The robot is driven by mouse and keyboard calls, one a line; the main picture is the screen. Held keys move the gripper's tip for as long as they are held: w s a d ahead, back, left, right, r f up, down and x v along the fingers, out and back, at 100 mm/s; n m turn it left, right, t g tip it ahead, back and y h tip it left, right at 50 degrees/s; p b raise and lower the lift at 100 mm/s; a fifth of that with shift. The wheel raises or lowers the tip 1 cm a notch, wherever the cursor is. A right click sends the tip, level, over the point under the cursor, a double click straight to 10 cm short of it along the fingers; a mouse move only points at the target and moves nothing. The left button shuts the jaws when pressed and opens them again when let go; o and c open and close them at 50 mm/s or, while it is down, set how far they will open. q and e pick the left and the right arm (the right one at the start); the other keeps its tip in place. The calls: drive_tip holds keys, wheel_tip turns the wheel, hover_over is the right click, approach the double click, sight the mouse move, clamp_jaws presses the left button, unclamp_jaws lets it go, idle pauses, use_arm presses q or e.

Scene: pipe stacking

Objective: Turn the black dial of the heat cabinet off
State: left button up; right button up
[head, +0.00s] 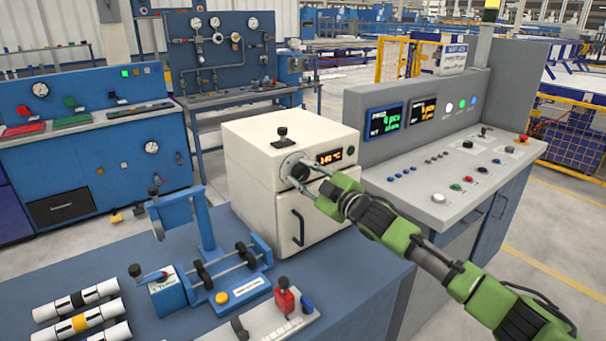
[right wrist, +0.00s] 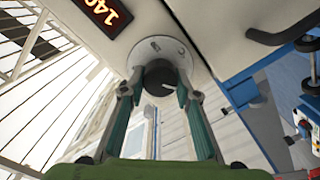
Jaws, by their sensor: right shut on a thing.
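The heat cabinet (head: 250,150) is a cream box on the blue bench, with a lit orange display (head: 329,157) that also shows in the right wrist view (right wrist: 101,14). Its black dial (head: 299,171) sits on a round light plate left of the display. My left gripper does not show.
A grey control console (head: 440,165) with screens and buttons stands close on the right. A dark door handle (head: 298,228) is below the dial. A blue clamp fixture (head: 215,265) and striped pipes (head: 80,318) lie on the bench (head: 345,285) at left.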

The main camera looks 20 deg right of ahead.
drive_tip(key=shift+f, duration=0.1)
drive_tip(key=o, duration=1.1)
drive_tip(key=shift+v, duration=6)
